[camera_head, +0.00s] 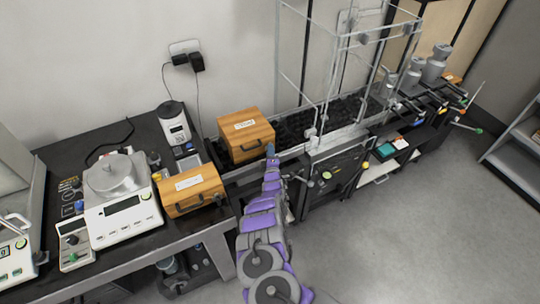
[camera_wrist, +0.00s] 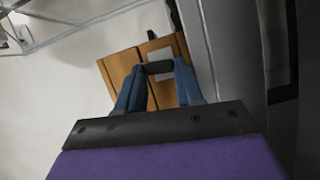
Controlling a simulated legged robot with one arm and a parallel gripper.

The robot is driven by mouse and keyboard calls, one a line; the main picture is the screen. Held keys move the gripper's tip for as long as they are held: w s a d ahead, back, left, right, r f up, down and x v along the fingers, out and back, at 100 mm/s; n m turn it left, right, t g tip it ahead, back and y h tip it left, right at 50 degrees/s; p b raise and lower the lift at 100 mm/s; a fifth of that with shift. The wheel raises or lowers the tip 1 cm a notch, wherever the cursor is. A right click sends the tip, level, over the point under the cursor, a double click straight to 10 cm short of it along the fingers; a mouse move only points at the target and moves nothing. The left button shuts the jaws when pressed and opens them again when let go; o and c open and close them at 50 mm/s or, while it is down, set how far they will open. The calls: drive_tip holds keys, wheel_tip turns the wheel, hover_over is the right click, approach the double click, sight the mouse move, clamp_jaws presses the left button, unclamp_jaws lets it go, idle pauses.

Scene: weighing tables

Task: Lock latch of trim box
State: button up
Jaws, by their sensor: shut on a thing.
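Two wooden boxes with white labels and dark front handles show in the head view; I cannot read which is the trim box. The rear box (camera_head: 245,134) stands at the left end of the black bed. The front box (camera_head: 191,191) sits on the dark table. My gripper (camera_head: 270,152) is at the lower right front of the rear box. In the wrist view, my blue fingers (camera_wrist: 160,68) are shut on the black handle (camera_wrist: 157,67) of a wooden box (camera_wrist: 122,68). I cannot make out the latch or its position.
A white balance (camera_head: 122,205) with a metal pan stands on the table at left, near another white device (camera_head: 174,124). A clear framed enclosure (camera_head: 345,75) rises right of the rear box. Grey metal weights (camera_head: 436,63) stand farther right.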

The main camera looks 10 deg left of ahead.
drive_tip(key=shift+f, duration=0.2)
drive_tip(key=o, duration=1)
drive_tip(key=shift+s, duration=0.1)
drive_tip(key=shift+o, duration=0.2)
